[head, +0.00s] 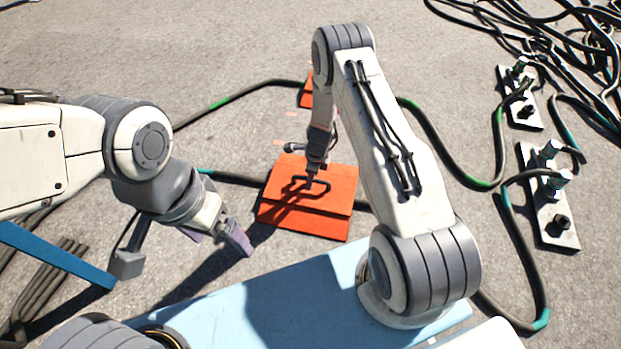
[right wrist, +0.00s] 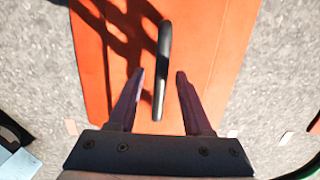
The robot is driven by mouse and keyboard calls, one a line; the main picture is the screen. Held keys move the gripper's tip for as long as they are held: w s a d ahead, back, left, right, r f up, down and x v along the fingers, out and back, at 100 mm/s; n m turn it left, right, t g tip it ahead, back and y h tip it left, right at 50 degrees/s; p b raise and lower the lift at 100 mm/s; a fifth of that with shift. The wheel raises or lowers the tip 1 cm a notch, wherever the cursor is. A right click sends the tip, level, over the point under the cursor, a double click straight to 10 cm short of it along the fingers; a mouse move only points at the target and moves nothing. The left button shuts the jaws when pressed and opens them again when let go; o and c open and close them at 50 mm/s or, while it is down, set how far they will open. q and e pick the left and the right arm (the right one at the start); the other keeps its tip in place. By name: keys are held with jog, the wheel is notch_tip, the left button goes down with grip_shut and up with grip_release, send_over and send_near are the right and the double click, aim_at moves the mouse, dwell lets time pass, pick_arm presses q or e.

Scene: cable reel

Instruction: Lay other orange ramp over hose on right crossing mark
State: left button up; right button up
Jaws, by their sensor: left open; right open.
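An orange ramp (head: 335,212) with a black loop handle (head: 299,183) lies on the ground in the middle of the head view. A dark hose (head: 235,178) meets its left side and shows again at its right; the ramp hides the part between. Another orange ramp (head: 306,96) is farther back, mostly hidden behind my right arm. My right gripper (head: 313,176) is at the near ramp's handle. In the right wrist view its open fingers (right wrist: 160,92) stand either side of the handle (right wrist: 163,60), with gaps. My left gripper (head: 236,240) is open and empty, left of the ramp.
Small pale orange patches (head: 278,142) mark the ground between the ramps. Another hose (head: 258,88) runs toward the far ramp. White connector plates (head: 552,205) and tangled cables (head: 560,30) are at the right.

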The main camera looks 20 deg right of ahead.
notch_tip(320, 180, up, 10)
jog(key=d+p, duration=0.1)
jog(key=p, duration=0.5)
jog(key=s+a+r+n, duration=0.5)
jog(key=a+r+n, duration=0.35)
jog(key=r, duration=0.35)
jog(key=s+a+r+n, duration=0.4)
jog(key=a+r+n, duration=0.45)
jog(key=r, duration=0.35)
jog(key=s+r+n, duration=0.5)
jog(key=s+n, duration=0.2)
jog(key=s, duration=0.3)
jog(key=s+r+n, duration=0.6)
jog(key=s+n, duration=0.2)
jog(key=s, duration=0.2)
jog(key=shift+g, duration=0.4)
jog(key=shift+s+d+p, duration=0.1)
jog(key=shift+p, duration=0.2)
notch_tip(320, 180, up, 48)
jog(key=p, duration=4.7)
jog(key=shift+p, duration=0.4)
